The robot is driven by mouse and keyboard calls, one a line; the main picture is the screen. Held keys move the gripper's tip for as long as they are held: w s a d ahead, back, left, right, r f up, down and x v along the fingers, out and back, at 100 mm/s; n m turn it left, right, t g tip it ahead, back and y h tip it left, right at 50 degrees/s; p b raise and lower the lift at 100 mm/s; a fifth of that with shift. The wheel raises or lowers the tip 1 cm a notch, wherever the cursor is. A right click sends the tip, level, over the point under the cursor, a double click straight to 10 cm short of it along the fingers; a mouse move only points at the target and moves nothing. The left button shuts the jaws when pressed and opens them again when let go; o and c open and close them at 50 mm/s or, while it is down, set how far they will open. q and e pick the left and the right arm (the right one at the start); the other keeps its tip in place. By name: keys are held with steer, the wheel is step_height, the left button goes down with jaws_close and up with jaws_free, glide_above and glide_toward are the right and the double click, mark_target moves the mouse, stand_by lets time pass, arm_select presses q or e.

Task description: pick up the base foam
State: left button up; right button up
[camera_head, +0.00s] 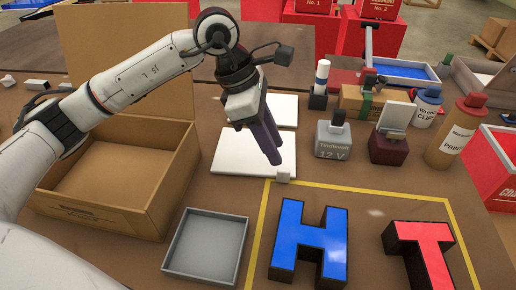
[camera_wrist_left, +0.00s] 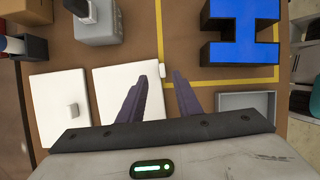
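Two flat white square slabs lie on the brown table and look like foam; I cannot tell which is the base foam. The near slab (camera_head: 240,155) also shows in the left wrist view (camera_wrist_left: 115,85). My left gripper (camera_head: 275,158) is above the near slab's right side, fingers apart and pointing down. In the left wrist view (camera_wrist_left: 160,75) a small white block (camera_wrist_left: 162,71) shows between its fingertips, apparently ungripped. My right gripper is out of view.
An open cardboard box (camera_head: 110,210) stands left, with a grey tray (camera_head: 207,246) in front. A blue H (camera_head: 308,245) and red T (camera_head: 422,245) lie inside a yellow outline. A grey 12 V block (camera_head: 332,140) and bottles (camera_head: 455,130) stand right.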

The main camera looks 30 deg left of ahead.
mark_target(287, 170)
arm_select(q)
steer(key=p+x, duration=0.1)
steer(key=x, duration=0.5)
steer(key=shift+d+f, duration=0.35)
jaws_close()
